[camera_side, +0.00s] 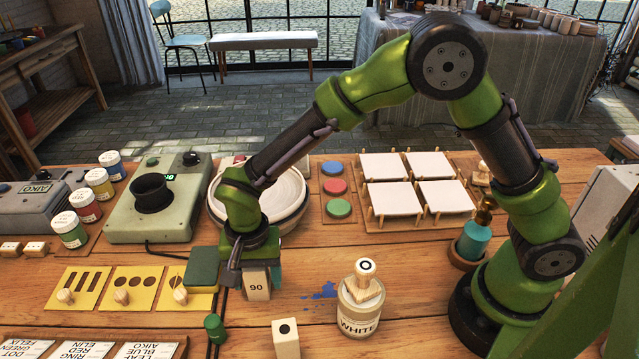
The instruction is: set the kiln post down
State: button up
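A pale wooden block marked 90, which I take for the kiln post (257,288), stands upright under my gripper (254,268) in the side view. The gripper points down, with its fingers around the upper part of the block, and looks shut on it. The block's top is hidden by the gripper. Its lower end is at or just above the wooden table; I cannot tell whether it touches. Another pale block with a dark hole in its top (286,340) stands at the front edge of the view, apart from the gripper.
A jar labelled WHITE (359,312) with a stamp on top stands to the right, beside a blue paint smear (322,291). A green block (203,269) and yellow stencil cards (134,290) lie left. Table between block and jar is mostly clear.

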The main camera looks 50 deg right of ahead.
jog(key=shift+o, duration=0.5)
jog(key=shift+r, duration=0.1)
notch_tip(320, 180, up, 12)
jog(key=shift+f, duration=0.1)
jog(key=s+d+r+n+t, duration=0.1)
jog(key=s+d+r+t, duration=0.1)
jog(key=d, duration=0.4)
jog(key=s+d+r+n+t+y, duration=0.1)
jog(key=s+d+r+n+t, duration=0.1)
jog(key=s+d+r, duration=0.2)
jog(key=s+d+r+n+t+y, duration=0.1)
jog(key=s+d+r+n+t, duration=0.1)
jog(key=s+d, duration=0.4)
jog(key=d+r+t, duration=0.1)
jog(key=d+r, duration=0.1)
jog(key=d, duration=0.2)
jog(key=shift+s+d, duration=0.25)
jog(key=shift+s, duration=0.15)
jog(key=shift+r, duration=0.1)
